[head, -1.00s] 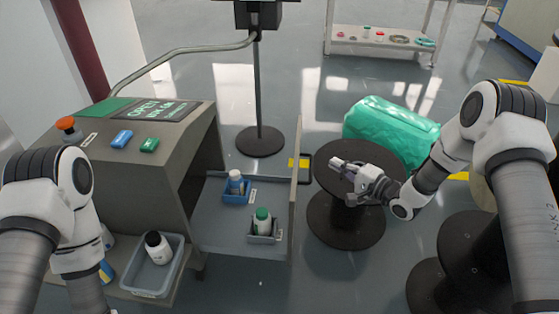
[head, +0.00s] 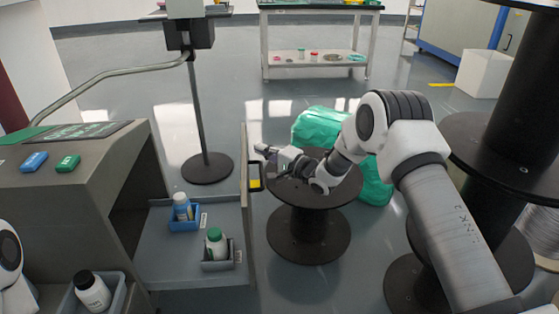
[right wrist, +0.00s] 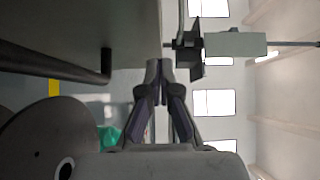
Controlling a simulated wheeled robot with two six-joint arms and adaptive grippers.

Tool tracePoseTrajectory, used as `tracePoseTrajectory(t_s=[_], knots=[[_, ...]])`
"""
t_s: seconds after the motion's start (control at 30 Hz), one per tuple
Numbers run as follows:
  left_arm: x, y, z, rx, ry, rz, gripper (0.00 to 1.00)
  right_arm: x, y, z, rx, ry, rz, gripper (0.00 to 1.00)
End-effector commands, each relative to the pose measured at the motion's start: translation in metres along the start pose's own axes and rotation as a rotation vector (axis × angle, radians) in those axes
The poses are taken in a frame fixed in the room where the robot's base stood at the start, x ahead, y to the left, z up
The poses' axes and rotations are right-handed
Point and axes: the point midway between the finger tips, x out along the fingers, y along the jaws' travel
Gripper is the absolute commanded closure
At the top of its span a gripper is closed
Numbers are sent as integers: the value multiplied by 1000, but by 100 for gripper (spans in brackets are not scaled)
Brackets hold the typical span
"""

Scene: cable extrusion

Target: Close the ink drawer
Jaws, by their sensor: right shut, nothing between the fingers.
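The ink drawer (head: 155,262) is pulled out of the grey cabinet, to the right of its body. My left gripper is out of view.
A black spool (head: 308,235) stands on the floor beneath my right arm, with a green wrapped bundle (head: 318,127) behind it. A pole stand (head: 207,168) is beyond the drawer. A grey bin with a black-capped bottle (head: 92,291) sits at bottom left.

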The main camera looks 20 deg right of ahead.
Motion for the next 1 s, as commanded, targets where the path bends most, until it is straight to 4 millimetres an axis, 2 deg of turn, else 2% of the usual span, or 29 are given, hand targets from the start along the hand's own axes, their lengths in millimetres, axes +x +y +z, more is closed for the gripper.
tracePoseTrajectory(t_s=[0.03,0.2,0.67,0.83,1.0], knots=[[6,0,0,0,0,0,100,5,3,5,-1,-1,-1,100],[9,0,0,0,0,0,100,13,0,13,1,2,-1,100],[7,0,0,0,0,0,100,16,-1,17,0,0,0,100],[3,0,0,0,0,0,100,27,-1,29,-1,-2,2,100],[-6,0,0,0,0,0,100,47,-2,49,-1,-3,2,100]])
